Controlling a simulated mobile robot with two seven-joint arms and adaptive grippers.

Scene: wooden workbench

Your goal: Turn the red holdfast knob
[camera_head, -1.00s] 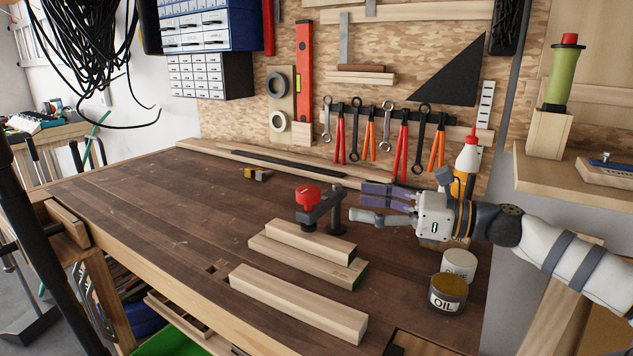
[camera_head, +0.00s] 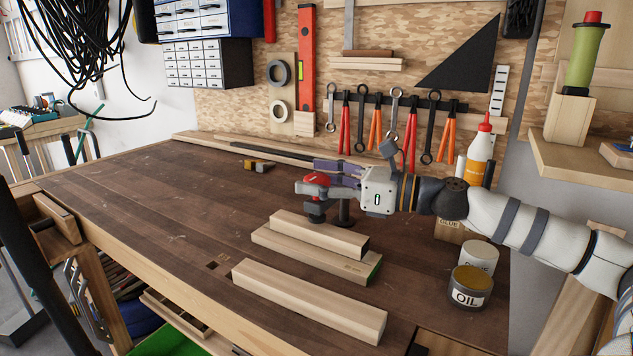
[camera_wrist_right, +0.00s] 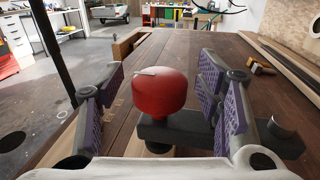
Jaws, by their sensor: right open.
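The red holdfast knob (camera_head: 316,180) sits on top of the dark holdfast (camera_head: 316,212), which stands at the stacked wooden boards on the bench. In the right wrist view the red knob (camera_wrist_right: 160,92) is large and lies between the two purple-padded fingers. My right gripper (camera_head: 312,178) is open around the knob, with a finger on each side. In the wrist view gaps show between the knob and both fingers. The gripper partly hides the knob and the holdfast arm in the head view. My left gripper is not visible.
Two stacked boards (camera_head: 312,255) lie under the holdfast, and a loose beam (camera_head: 308,300) lies in front. An oil can (camera_head: 468,290), a white can (camera_head: 479,257) and a glue bottle (camera_head: 480,152) stand to the right. The bench's left side (camera_head: 150,200) is mostly clear.

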